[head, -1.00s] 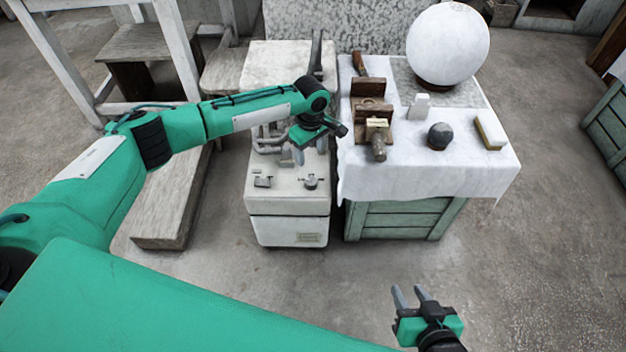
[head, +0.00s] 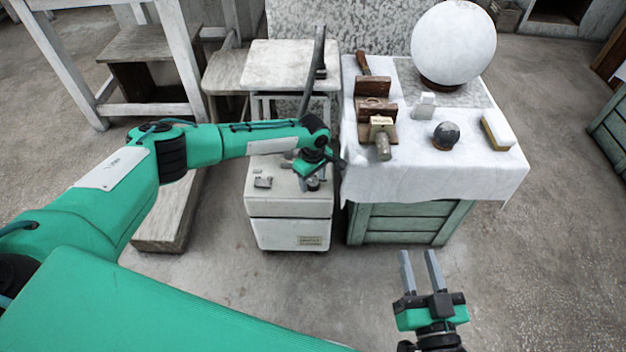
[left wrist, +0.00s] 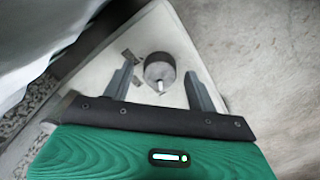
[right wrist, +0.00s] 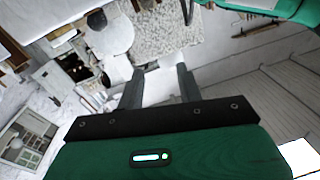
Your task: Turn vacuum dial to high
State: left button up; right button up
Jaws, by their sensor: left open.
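The vacuum (head: 288,207) is a worn off-white box on the floor. Its dial (left wrist: 160,70) is a round dark grey knob with a pale pointer, on the top panel. In the head view the dial (head: 313,184) shows partly, just below my left gripper (head: 308,180). In the left wrist view my left gripper (left wrist: 160,80) is open, one finger on each side of the dial, with gaps; whether the fingers reach down around it is unclear. My right gripper (head: 419,256) is open and empty, over the floor at the lower right.
A cloth-covered crate (head: 405,222) stands close to the vacuum's right. It carries a large white sphere (head: 453,45), a dark ball (head: 446,135), a sponge-like block (head: 498,131) and wooden tools. A small switch (head: 262,181) is left of the dial. Floor in front is clear.

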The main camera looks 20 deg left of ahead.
pick_arm(q)
jog(key=c, duration=1)
